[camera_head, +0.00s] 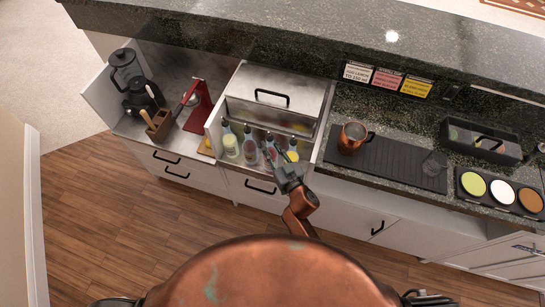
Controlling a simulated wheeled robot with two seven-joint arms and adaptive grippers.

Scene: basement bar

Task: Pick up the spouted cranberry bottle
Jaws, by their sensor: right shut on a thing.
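Several spouted bottles stand in a row in the open bottle well at the middle of the counter. A red bottle, which looks like the cranberry bottle (269,151), is in this row, partly hidden by my right gripper (277,163). My right gripper reaches in from below and is shut on it. The bottle is still among the others in the well. A pale green bottle (230,145) and a pinkish bottle (249,150) stand to its left, and a yellow bottle (292,153) stands close on its right. My left gripper is not in view.
A steel lidded bin (275,92) sits behind the bottles.

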